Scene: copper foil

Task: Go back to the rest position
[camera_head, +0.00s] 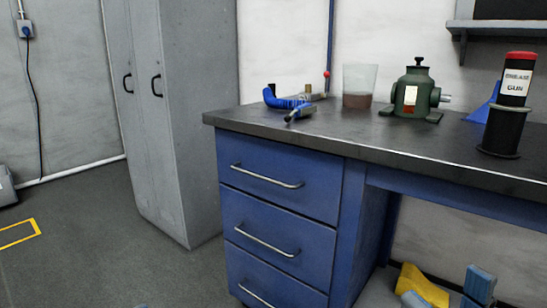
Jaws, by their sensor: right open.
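My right gripper (446,293) shows at the bottom right, with two blue-grey fingertips standing apart. It is open, in front of the lower part of the workbench (345,155). A yellow object (424,284) appears between and behind the fingertips; I see no grip on it. A small bluish tip at the bottom edge, left of the drawers, seems to be my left gripper (140,306); the rest of it is out of frame.
The workbench has blue drawers (280,175). A grey locker (180,110) stands left. Floor (100,245) in front is clear.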

